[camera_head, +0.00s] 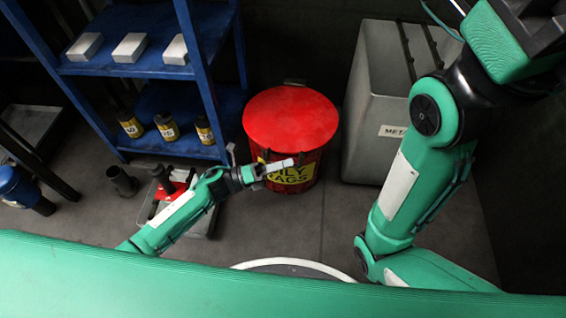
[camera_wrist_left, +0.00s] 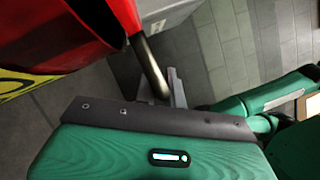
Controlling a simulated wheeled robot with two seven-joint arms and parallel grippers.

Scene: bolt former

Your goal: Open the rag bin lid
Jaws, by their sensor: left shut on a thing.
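The rag bin is a red drum with a yellow label (camera_head: 290,174) reading in part "OILY RAGS". Dark handle mounts (camera_head: 302,156) show at the lid's front edge. My left gripper (camera_head: 279,165) is at the front of the bin, just below the lid rim. In the left wrist view, a dark metal handle bar (camera_wrist_left: 151,66) runs from the red lid (camera_wrist_left: 118,14) down between the fingers of my left gripper (camera_wrist_left: 164,88), which is shut on it. My right gripper is out of view.
A grey metal bin (camera_head: 371,105) stands close to the right of the rag bin. A blue shelf (camera_head: 150,69) with white boxes and yellow-labelled bottles stands to the left. A grey tray (camera_head: 203,222) with a red item lies on the floor under my left forearm.

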